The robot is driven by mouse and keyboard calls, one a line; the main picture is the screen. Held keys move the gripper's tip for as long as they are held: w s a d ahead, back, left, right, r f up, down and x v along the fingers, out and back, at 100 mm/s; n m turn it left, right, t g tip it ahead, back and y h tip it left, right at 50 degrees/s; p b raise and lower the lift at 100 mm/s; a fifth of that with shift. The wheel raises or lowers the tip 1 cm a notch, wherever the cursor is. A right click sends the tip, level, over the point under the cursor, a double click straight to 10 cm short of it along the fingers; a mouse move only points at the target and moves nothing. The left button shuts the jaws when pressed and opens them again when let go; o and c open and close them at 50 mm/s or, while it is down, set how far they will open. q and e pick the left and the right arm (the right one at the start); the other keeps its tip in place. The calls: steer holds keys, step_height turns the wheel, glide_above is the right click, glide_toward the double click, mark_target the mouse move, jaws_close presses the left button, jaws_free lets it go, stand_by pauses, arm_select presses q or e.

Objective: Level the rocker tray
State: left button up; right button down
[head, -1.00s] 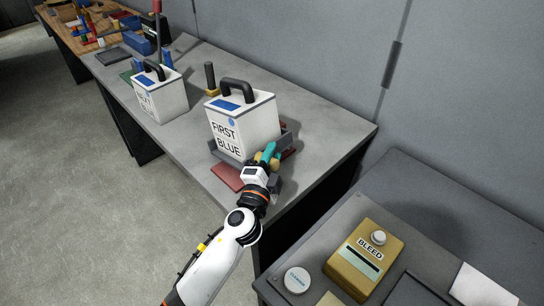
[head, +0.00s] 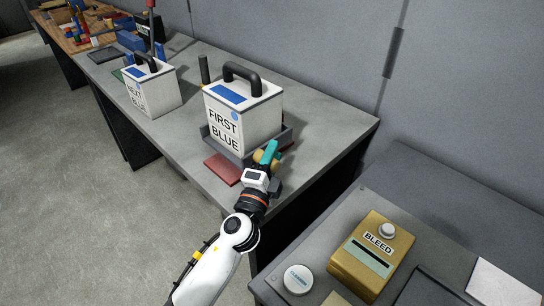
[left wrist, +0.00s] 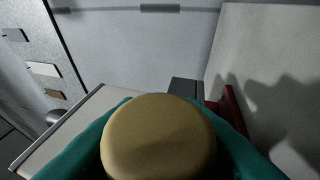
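The rocker tray (head: 287,137) is a dark grey shallow tray on the grey bench. It carries a white box labelled FIRST BLUE (head: 262,122) with a black handle. I cannot tell whether the tray is exactly level. My left gripper (head: 268,155), with teal fingers, is at the tray's near right side. In the left wrist view a round tan knob (left wrist: 158,138) fills the space between the fingers, which appear shut on it. The fingertips are hidden behind it. My right gripper is not in view.
A white box labelled NEXT BLUE (head: 152,92) stands to the left on the bench. A dark post (head: 204,70) stands behind the tray. A tan BLEED box (head: 371,258) and a round white button (head: 298,279) are on the near right counter. Bare bench lies right of the tray.

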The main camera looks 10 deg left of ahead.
arm_select(q)
steer(key=o, duration=0.3)
steer(key=shift+s, duration=0.1)
steer(key=b+v, duration=0.1)
steer(key=v, duration=0.3)
steer(key=r+b+v, duration=0.1)
steer(key=v, duration=0.4)
steer(key=r+b+v, duration=0.1)
steer(key=v, duration=0.3)
steer(key=shift+s+a, duration=0.15)
steer(key=shift+s, duration=0.4)
steer(key=shift+s+a+r, duration=0.1)
steer(key=shift+s+r, duration=0.1)
steer(key=shift+s, duration=0.3)
